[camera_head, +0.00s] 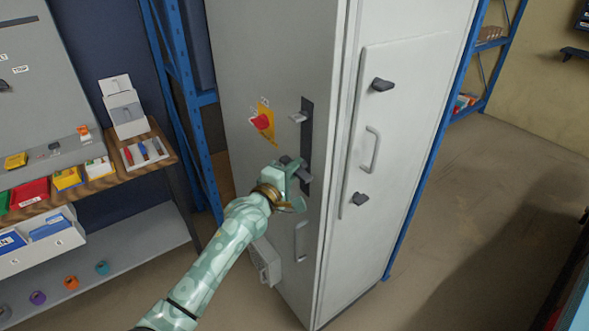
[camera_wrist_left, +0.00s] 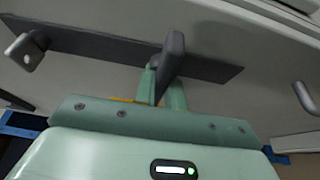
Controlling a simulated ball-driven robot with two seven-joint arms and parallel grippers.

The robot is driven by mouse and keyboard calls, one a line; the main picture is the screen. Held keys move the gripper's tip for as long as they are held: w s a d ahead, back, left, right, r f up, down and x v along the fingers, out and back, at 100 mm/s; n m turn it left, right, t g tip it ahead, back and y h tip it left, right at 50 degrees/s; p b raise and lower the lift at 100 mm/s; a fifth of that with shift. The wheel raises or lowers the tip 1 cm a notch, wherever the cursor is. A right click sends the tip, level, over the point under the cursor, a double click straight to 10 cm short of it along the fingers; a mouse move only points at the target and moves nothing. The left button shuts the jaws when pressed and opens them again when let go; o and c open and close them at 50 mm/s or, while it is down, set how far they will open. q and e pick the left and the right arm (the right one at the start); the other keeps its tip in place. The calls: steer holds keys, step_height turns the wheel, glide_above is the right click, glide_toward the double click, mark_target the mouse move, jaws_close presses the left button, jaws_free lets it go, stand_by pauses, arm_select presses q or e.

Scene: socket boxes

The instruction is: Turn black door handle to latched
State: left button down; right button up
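The black door handle (camera_head: 304,177) sits at the lower end of a dark upright plate (camera_head: 306,130) on the left face of a tall grey cabinet. In the left wrist view the handle (camera_wrist_left: 172,60) sticks out from the plate (camera_wrist_left: 100,43) toward my palm. My left gripper (camera_head: 293,178) is at this handle, hiding part of it. In the left wrist view its two narrow fingers (camera_wrist_left: 162,92) lie close on either side of the handle and look shut on it. Whether the handle is latched cannot be told. My right gripper is not in view.
A pale lever (camera_head: 299,117) is at the plate's top, beside a red knob (camera_head: 261,122) on a yellow plate. A fixed grab handle (camera_head: 300,241) is below. Shelves stand left; open floor lies right.

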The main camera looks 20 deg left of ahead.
arm_select(q)
steer(key=shift+f+m, duration=0.1)
steer(key=shift+m, duration=0.3)
steer(key=shift+f+m+t+h+b, duration=0.15)
steer(key=shift+m+t+h+b, duration=0.2)
steer(key=shift+m+b, duration=0.5)
steer(key=m+t+h+b, duration=0.1)
steer(key=m, duration=0.2)
steer(key=m+h+b, duration=0.1)
steer(key=m, duration=0.3)
steer(key=m+h+b, duration=0.2)
steer(key=m, duration=0.2)
steer(key=shift+t+b, duration=0.25)
steer(key=shift+b, duration=0.05)
steer(key=m+h, duration=0.1)
steer(key=m, duration=0.1)
steer(key=m+h+b, duration=0.1)
steer(key=m, duration=0.2)
steer(key=shift+g+h+b, duration=0.25)
steer(key=shift+g+b, duration=0.05)
steer(key=shift+g, duration=0.1)
steer(key=shift+m+g+h+b, duration=0.5)
steer(key=shift+m+h, duration=0.3)
steer(key=shift+m, duration=1.45)
steer(key=c, duration=1.5)
jaws_free()
steer(key=shift+r, duration=0.2)
